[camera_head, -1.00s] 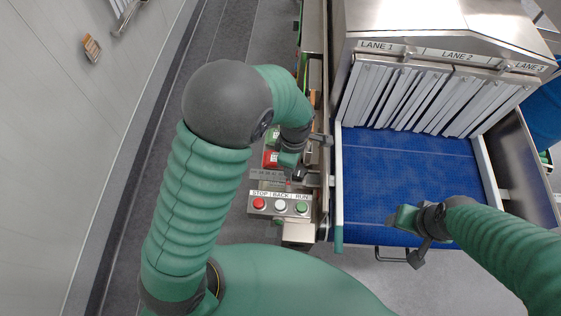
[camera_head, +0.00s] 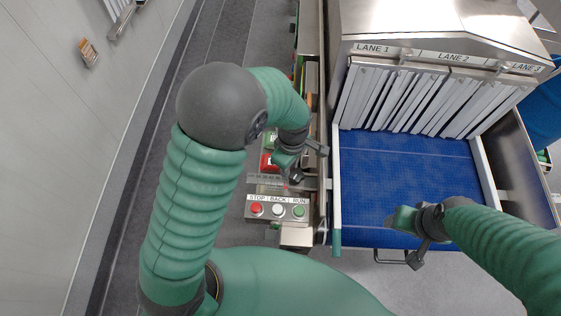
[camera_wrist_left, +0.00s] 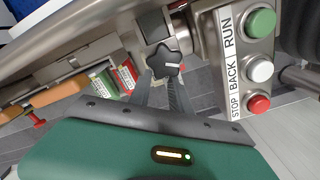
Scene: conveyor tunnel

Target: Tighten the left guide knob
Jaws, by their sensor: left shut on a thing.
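A black star-shaped guide knob (camera_wrist_left: 165,62) with a white mark sits between the fingertips of my left gripper (camera_wrist_left: 164,80) in the left wrist view. The gripper is shut on it. In the head view my left gripper (camera_head: 307,165) is beside the left guide rail (camera_head: 337,200), above the control panel, and largely hides the knob. My right gripper (camera_head: 405,232) hangs over the near right part of the blue belt; whether its fingers are open is unclear.
The control panel (camera_head: 278,198) with STOP, BACK and RUN buttons lies just below my left gripper. Red and green boxes stand close by; they show in the wrist view (camera_wrist_left: 124,75). The blue belt (camera_head: 400,165) is empty before the strip curtains (camera_head: 430,98).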

